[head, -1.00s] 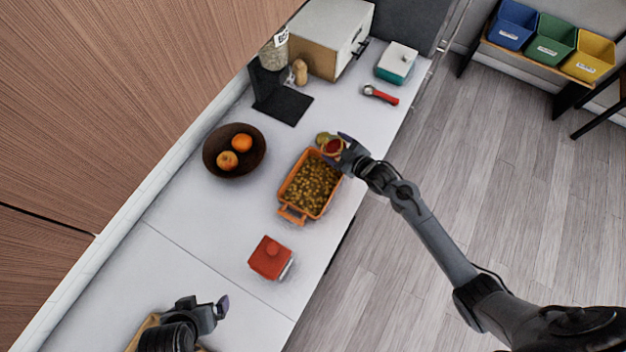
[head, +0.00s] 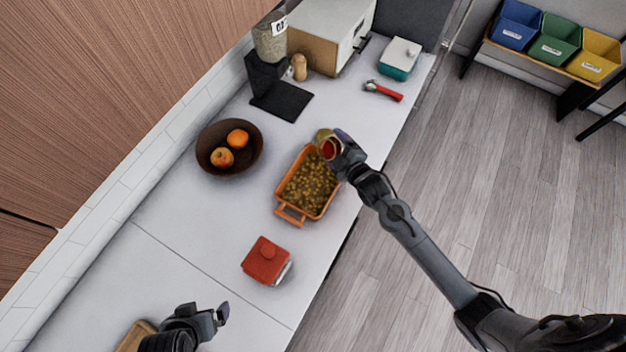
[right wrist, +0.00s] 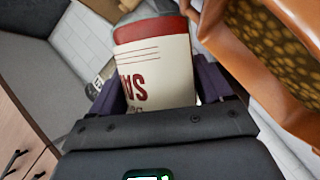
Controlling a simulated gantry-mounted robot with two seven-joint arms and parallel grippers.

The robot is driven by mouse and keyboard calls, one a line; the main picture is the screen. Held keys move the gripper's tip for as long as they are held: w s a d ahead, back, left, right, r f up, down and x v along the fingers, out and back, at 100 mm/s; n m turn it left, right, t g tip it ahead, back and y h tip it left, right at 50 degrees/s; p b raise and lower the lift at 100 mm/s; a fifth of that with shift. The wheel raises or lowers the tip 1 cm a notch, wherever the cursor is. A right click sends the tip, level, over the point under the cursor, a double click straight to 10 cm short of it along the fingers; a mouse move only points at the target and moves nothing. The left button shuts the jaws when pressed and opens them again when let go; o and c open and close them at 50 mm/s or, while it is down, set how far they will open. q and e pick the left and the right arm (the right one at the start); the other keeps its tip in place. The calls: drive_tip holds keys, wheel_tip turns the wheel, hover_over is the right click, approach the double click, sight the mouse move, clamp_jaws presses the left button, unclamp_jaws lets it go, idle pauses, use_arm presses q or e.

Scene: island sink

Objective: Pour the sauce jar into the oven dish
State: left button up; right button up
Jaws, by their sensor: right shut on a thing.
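The sauce jar (head: 328,149) is over the far right end of the oven dish, tilted, with its red inside showing. My right gripper (head: 338,150) is shut on it. In the right wrist view, the jar (right wrist: 155,70) is cream with a red band and red lettering, between the two fingers. The orange oven dish (head: 291,217) holds a brownish-green, lumpy filling and stands on the counter. Its wall (right wrist: 245,55) is close beside the jar in the wrist view. I cannot see sauce falling. My left gripper (head: 222,313) is empty at the lower left; its finger gap is unclear.
A gold-green round thing (head: 321,135) lies just beyond the jar. A brown fruit bowl (head: 210,165) is left of the dish, and a red-lidded container (head: 266,260) is nearer. A red-handled tool (head: 385,91) and a teal box (head: 399,60) are farther back.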

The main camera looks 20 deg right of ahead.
drive_tip(key=shift+w+f+n+t+b, duration=0.1)
drive_tip(key=shift+n+t+b, duration=0.4)
drive_tip(key=shift+b, duration=0.4)
use_arm(q)
wheel_tip(320, 180, down, 6)
drive_tip(key=b, duration=0.3)
drive_tip(key=shift+a+r, duration=0.15)
drive_tip(key=shift+r, duration=0.05)
use_arm(e)
drive_tip(key=shift+f+n+h, duration=0.3)
drive_tip(key=shift+n+h, duration=0.2)
drive_tip(key=shift+n, duration=0.3)
drive_tip(key=shift+a+r, duration=0.1)
drive_tip(key=shift+r, duration=0.05)
use_arm(q)
drive_tip(key=shift+f, duration=0.1)
use_arm(e)
drive_tip(key=shift+s+a+n+t, duration=0.3)
drive_tip(key=shift+a+n+t, duration=0.2)
drive_tip(key=shift+n, duration=0.3)
use_arm(q)
drive_tip(key=shift+f+b, duration=0.1)
drive_tip(key=shift+b, duration=0.2)
use_arm(e)
drive_tip(key=shift+f, duration=0.2)
